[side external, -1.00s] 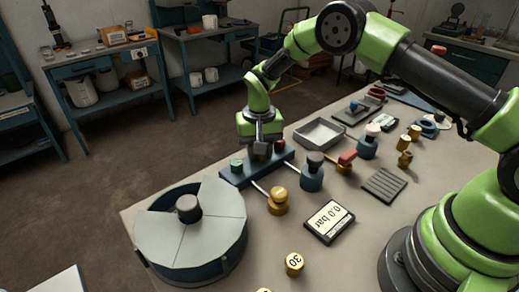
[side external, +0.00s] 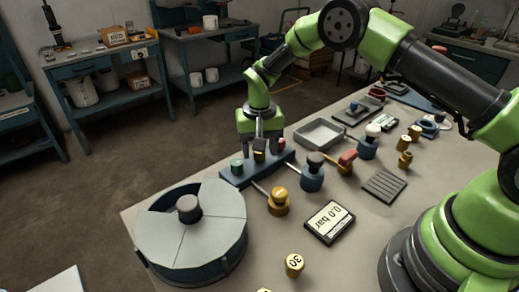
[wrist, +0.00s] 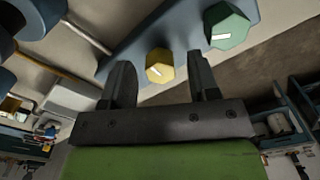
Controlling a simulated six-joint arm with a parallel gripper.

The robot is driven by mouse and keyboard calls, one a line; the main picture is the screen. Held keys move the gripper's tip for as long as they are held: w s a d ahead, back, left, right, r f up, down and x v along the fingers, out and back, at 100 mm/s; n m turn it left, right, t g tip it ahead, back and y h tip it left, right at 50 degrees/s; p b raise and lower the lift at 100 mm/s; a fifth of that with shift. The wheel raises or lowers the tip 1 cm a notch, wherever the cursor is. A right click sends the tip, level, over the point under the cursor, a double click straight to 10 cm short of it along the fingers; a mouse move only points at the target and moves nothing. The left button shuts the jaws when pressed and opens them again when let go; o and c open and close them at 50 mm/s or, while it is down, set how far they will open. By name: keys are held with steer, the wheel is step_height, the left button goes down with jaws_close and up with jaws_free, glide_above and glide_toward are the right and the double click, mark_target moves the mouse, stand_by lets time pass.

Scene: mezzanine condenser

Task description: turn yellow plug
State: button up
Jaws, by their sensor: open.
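The yellow plug (side external: 259,156) sits in the middle of a blue block (side external: 232,182), between a green plug (side external: 236,165) and a red plug (side external: 281,144). My gripper (side external: 259,147) is open and points down just above the yellow plug. In the wrist view, the yellow plug (wrist: 159,60) shows between the spread fingers of my gripper (wrist: 160,72), with visible gaps on both sides. It has a faceted top with a slanted white mark. The green plug (wrist: 227,28) has a similar mark. The red plug is not visible in the wrist view.
A round grey-lidded drum (side external: 215,220) stands at the table's left end. A yellow valve (side external: 278,202) and a dark-topped blue fitting (side external: 312,175) stand in front of the block. A gauge reading 0.0 bar (side external: 329,222) lies nearby. A grey tray (side external: 320,134) is behind.

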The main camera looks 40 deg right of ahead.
step_height(320, 180, up, 9)
stand_by(0.3)
steer(key=shift+r, duration=0.1)
steer(key=s+r+n+t+y, duration=0.1)
steer(key=s+r+t, duration=0.1)
steer(key=s+r, duration=0.5)
steer(key=s+r+t, duration=0.2)
steer(key=s+r, duration=0.2)
steer(key=r, duration=0.5)
steer(key=s+r+n+t+y, duration=0.1)
steer(key=s+t, duration=0.2)
steer(key=s, duration=1.2)
steer(key=shift+s+d+r, duration=0.15)
steer(key=shift+d, duration=0.1)
